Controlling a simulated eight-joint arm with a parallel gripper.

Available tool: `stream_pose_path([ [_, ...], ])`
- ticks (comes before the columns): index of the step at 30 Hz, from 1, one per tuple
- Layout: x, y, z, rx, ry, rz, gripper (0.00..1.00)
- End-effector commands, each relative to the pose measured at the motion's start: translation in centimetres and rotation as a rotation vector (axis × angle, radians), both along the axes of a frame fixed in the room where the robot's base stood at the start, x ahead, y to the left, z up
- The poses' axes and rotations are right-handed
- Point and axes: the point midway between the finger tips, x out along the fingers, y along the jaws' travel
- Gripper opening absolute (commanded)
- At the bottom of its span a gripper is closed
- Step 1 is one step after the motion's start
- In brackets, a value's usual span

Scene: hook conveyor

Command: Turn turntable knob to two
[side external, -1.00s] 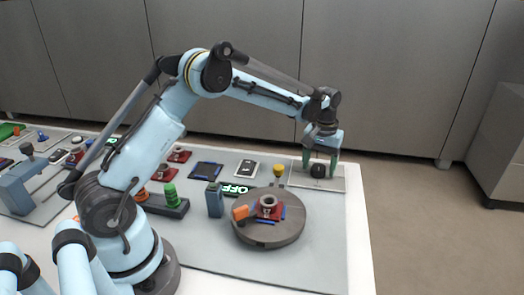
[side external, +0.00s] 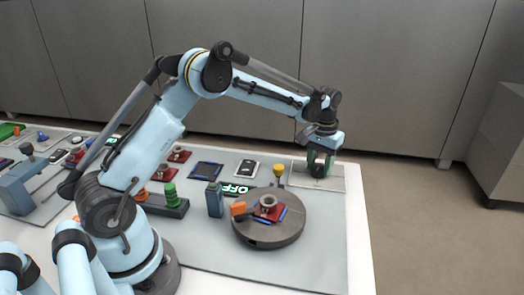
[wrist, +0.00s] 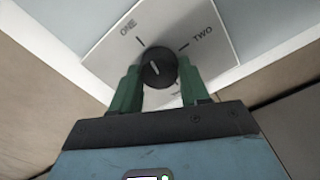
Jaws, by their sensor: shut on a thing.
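The black turntable knob (wrist: 159,68) sits on a pale plate (wrist: 107,50) marked ONE and TWO, with part of a third label hidden below. A short light mark shows on the knob, but which label it points to is hard to tell. My gripper (wrist: 160,85) is shut on the knob, one green finger on each side. In the side view, my gripper (side external: 319,163) reaches down over the knob (side external: 318,171) at the back right of the table.
A yellow-topped piece (side external: 279,170) stands near the plate's left side. The table's right edge is close to the knob plate.

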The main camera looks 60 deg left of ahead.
Motion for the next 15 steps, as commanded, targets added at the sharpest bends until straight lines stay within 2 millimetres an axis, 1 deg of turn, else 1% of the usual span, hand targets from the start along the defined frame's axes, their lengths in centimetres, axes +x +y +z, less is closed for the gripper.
stream_pose_path([
  [15,0.03,-0.1,0.06,0.0,0.0,-0.486,0.15],
])
